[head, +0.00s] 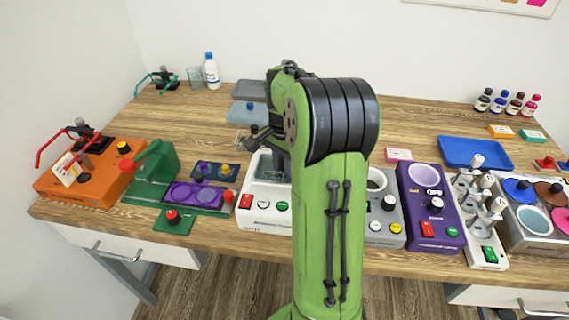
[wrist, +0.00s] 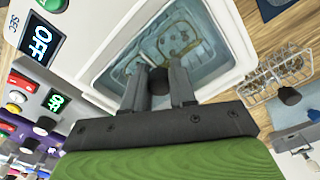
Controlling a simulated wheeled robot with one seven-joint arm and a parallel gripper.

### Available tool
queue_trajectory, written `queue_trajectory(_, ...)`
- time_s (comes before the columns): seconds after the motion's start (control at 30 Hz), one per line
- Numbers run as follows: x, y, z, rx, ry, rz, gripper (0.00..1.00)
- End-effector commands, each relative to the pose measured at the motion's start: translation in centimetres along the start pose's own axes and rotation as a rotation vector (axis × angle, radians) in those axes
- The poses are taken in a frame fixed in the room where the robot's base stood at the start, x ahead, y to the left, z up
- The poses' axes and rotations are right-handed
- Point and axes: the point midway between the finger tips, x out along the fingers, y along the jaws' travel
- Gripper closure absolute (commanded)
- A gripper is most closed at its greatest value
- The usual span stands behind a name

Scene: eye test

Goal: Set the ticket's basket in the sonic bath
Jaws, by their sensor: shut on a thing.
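The white sonic bath (wrist: 122,38) is open under my gripper, and its display (wrist: 40,41) reads OFF. In the head view the bath (head: 262,217) is partly hidden behind my arm. My gripper (wrist: 158,84) is shut on a round black knob over the bath's near side. A wire basket (wrist: 178,42) with small round parts shows inside the tank, below the knob. The fingers hide how the knob joins the basket. A second wire basket (wrist: 272,72) stands outside the bath, to the right. A pink card (head: 398,154) lies behind the devices; its print is unreadable.
Left are an orange device (head: 75,188) and a green fixture (head: 152,172). Right of my arm are a grey device (head: 387,228), a purple device (head: 428,208) and a blue tray (head: 474,152).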

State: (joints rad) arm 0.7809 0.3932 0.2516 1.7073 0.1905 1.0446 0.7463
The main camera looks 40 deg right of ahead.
Motion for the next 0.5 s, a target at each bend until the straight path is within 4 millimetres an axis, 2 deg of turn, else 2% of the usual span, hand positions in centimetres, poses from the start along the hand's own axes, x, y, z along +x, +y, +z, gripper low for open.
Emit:
queue_trajectory(0.13, 0.23, -0.01, 0.0, 0.0, 0.0, 0.0, 1.0)
queue_trajectory(0.17, 0.23, -0.01, 0.0, 0.0, 0.0, 0.0, 0.73)
queue_trajectory(0.33, 0.19, 0.0, 0.0, 0.0, 0.0, 0.0, 0.47)
queue_trajectory(0.5, 0.18, 0.0, 0.0, 0.0, 0.0, 0.0, 0.45)
